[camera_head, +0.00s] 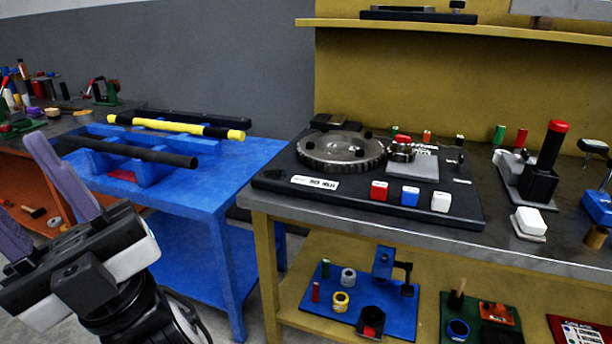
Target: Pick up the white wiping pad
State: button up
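A white block-shaped pad (530,222) sits on a thin pale base on the grey bench top (560,255), near the front edge at the right. I take it to be the wiping pad. My gripper (18,175) is at the lower left, far from the pad, in front of the blue table. Its two purple fingers stand apart, with nothing seen between them. The left finger is partly cut off by the picture edge.
A black fixture plate (270,178) with a toothed disc (342,151) and red, blue and white blocks fills the bench left of the pad. A red-topped black post (545,165) stands just behind the pad. The blue table (215,185) holds bars. A shelf (450,30) overhangs.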

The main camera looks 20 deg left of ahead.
aim_at(528, 224)
jog(key=i+j, duration=0.3)
jog(key=i+j+z, duration=0.15)
jog(key=i+j, duration=0.15)
jog(key=i+j+z, duration=0.2)
jog(key=j, duration=0.3)
jog(key=i+l+z, duration=0.1)
jog(key=z, duration=0.35)
jog(key=i+z, duration=0.2)
jog(key=z, duration=0.2)
jog(key=i, duration=0.25)
